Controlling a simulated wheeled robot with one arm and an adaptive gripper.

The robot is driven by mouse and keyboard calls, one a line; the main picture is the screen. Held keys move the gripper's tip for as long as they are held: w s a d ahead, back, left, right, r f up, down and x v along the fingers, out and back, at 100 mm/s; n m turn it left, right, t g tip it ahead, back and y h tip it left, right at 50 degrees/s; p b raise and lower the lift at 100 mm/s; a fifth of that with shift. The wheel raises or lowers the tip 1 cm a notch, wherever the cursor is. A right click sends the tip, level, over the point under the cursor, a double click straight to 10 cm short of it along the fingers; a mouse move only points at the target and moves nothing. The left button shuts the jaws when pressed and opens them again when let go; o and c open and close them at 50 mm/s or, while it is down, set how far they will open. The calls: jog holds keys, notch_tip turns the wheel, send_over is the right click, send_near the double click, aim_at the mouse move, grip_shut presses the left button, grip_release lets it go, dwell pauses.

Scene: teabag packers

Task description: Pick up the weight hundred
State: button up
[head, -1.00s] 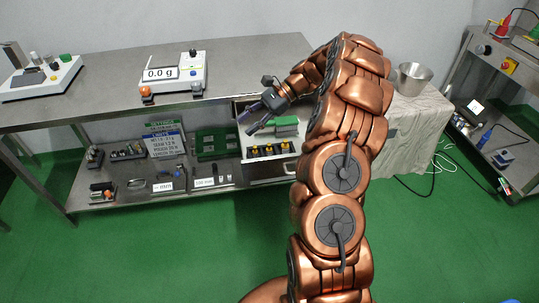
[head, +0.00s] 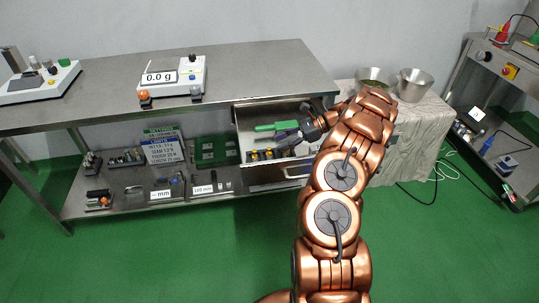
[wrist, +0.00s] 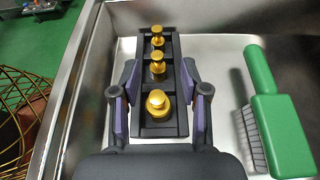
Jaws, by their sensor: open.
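Three brass knobbed weights stand in a row in a black holder (wrist: 160,130) inside the open drawer (wrist: 215,50). The nearest and largest weight (wrist: 157,104) is closest to my palm in the wrist view; two smaller weights (wrist: 157,66) stand behind it. No markings are readable, so I cannot tell which is the hundred. My gripper (wrist: 158,70) is open and empty, with its fingers on either side of the holder. In the head view my gripper (head: 284,140) is low over the drawer, and the holder (head: 262,157) shows partly beside it.
A green-handled brush (wrist: 276,110) lies right of the holder. The drawer's metal walls are close around my gripper. A scale (head: 175,76) reading 0.0 g stands on the bench (head: 250,67). Two metal bowls (head: 414,84) stand on the cloth-covered table to the right.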

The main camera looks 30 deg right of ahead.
aim_at(269, 148)
jog(key=shift+s+x, duration=0.15)
jog(key=shift+x, duration=1)
jog(key=shift+s+x, duration=0.15)
jog(key=shift+x, duration=1)
jog(key=shift+w+a+f, duration=0.2)
jog(key=shift+a+f, duration=0.2)
grip_shut()
